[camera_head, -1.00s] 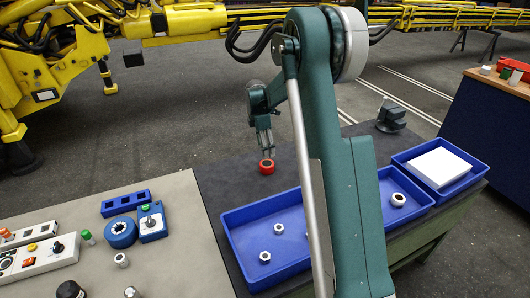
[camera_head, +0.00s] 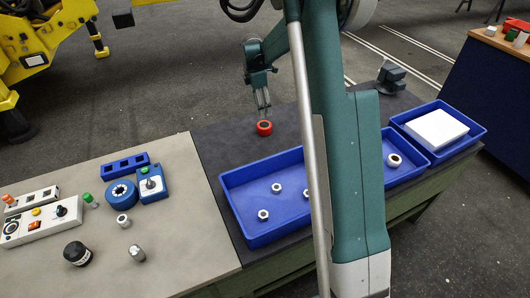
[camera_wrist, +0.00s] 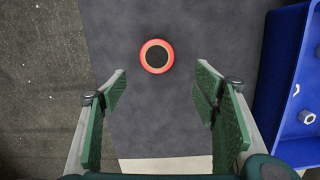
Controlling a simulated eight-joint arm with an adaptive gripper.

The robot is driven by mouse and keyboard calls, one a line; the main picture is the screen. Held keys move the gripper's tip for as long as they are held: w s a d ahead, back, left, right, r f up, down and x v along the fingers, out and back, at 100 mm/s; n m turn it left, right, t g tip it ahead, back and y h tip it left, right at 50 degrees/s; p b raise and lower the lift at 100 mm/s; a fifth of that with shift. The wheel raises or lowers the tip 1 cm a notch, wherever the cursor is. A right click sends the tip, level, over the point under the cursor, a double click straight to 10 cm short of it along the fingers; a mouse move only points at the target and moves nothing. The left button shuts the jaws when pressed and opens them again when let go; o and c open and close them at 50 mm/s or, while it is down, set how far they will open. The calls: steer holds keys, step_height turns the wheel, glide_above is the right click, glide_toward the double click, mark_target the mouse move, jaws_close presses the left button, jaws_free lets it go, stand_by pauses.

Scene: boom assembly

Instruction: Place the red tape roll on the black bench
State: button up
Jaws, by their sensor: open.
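The red tape roll (camera_head: 265,132) lies flat on the dark top of the black bench (camera_head: 212,142), behind the large blue tray. My gripper (camera_head: 264,113) points down just above the roll. In the wrist view my gripper (camera_wrist: 161,84) is open, with its green fingers wide apart and nothing between them. The roll (camera_wrist: 145,63) shows there beyond the fingertips, with bare bench around it, and looks apart from both fingers.
A blue tray (camera_head: 236,205) with several nuts stands in front of the roll. Another blue tray (camera_head: 474,134) holds a white block (camera_head: 436,129). A grey bench (camera_head: 190,240) at left carries control parts. A dark vise-like object (camera_head: 391,77) stands at the back right.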

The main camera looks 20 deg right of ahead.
steer(key=s+a+r+m+t, duration=0.2)
steer(key=s+a+r+m, duration=0.3)
steer(key=s+r, duration=0.55)
steer(key=s+a+r+m+t, duration=0.1)
steer(key=s+a+r+m, duration=0.2)
steer(key=s+a+r, duration=0.7)
steer(key=s+a+f+m+t, duration=0.1)
steer(key=s+m, duration=0.2)
steer(key=s, duration=0.6)
steer(key=s+a+f+m+t+y, duration=0.1)
steer(key=s+a+m, duration=0.1)
steer(key=s, duration=0.7)
steer(key=s+a+f+m+t, duration=0.1)
steer(key=s+m+t, duration=0.1)
steer(key=s, duration=0.7)
steer(key=shift+s+a+m, duration=0.25)
steer(key=shift+a+m, duration=0.15)
steer(key=shift+m, duration=0.5)
